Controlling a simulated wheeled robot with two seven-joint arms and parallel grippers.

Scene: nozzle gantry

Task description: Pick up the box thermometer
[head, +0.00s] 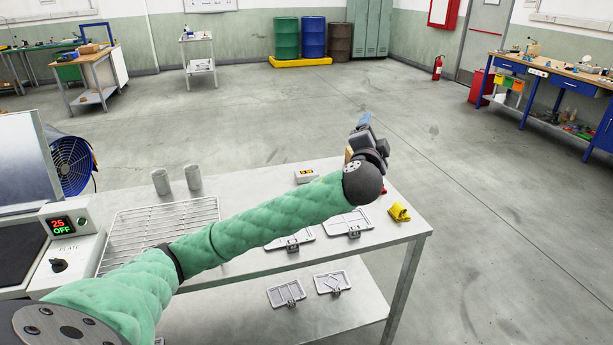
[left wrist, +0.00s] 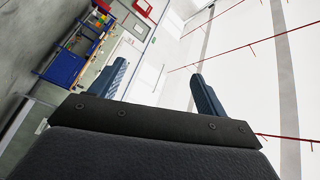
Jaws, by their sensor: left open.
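A small white box with a dark and yellow display (head: 306,175), which looks like the box thermometer, sits near the back edge of the grey table (head: 408,228). My left gripper (head: 364,121) is raised above the table's back right part, to the right of the box and apart from it. In the left wrist view its two blue fingers (left wrist: 158,85) are spread, with nothing between them; that view looks out at the room and does not show the box. My right gripper is not in view.
A wire rack (head: 150,232) and two grey cylinders (head: 177,181) stand left of the box. A yellow object (head: 398,211) lies near the right edge. Flat metal trays (head: 348,223) lie at the front, partly behind my left arm. A heater unit (head: 68,245) is at far left.

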